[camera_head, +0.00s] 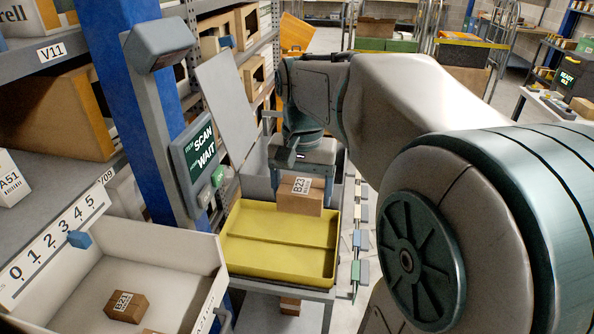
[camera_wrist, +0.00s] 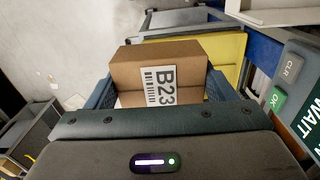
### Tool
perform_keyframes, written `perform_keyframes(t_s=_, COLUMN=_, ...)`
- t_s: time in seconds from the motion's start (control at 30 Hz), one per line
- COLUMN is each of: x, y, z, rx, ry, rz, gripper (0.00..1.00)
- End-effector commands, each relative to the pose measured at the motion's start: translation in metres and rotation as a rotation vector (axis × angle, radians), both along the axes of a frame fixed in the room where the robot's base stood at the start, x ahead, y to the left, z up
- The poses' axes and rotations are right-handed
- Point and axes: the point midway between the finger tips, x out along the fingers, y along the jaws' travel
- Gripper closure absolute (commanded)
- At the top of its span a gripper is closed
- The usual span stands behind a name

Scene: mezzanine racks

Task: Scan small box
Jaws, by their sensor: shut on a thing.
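A small brown box (camera_head: 301,195) with a white B23 label is held in my gripper (camera_head: 304,182), above the far part of a yellow tray (camera_head: 275,276). In the wrist view the box (camera_wrist: 190,72) sits between the two fingers of my gripper (camera_wrist: 165,90), its label facing the camera. A scan terminal (camera_head: 198,152) on the blue post shows SCAN and WAIT. A grey scanner head (camera_head: 157,42) is mounted higher on the post. The terminal's edge with CLR and OK keys (camera_wrist: 285,85) shows at the right of the wrist view.
An open white bin (camera_head: 185,250) at lower left holds another B23 box (camera_head: 126,306) and part of a further one. A blue slider sits on its numbered scale. Shelves with cartons (camera_head: 62,117) stand at left. The yellow tray looks empty.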

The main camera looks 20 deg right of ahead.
Motion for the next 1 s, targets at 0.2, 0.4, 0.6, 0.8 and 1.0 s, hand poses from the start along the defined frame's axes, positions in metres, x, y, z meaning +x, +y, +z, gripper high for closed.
perform_keyframes(t_s=0.2, x=-0.002, y=0.002, z=0.009, rx=-0.001, ry=0.001, rz=-0.025, gripper=0.47)
perform_keyframes(t_s=0.4, x=0.013, y=0.02, z=0.012, rx=0.0, ry=0.001, rz=-0.028, gripper=0.47)
perform_keyframes(t_s=0.6, x=0.03, y=0.045, z=0.015, rx=-0.001, ry=0.002, rz=-0.027, gripper=0.47)
perform_keyframes(t_s=0.8, x=0.044, y=0.064, z=0.017, rx=-0.001, ry=0.002, rz=-0.025, gripper=0.47)
perform_keyframes(t_s=1.0, x=0.051, y=0.075, z=0.017, rx=-0.001, ry=0.0, rz=-0.024, gripper=0.47)
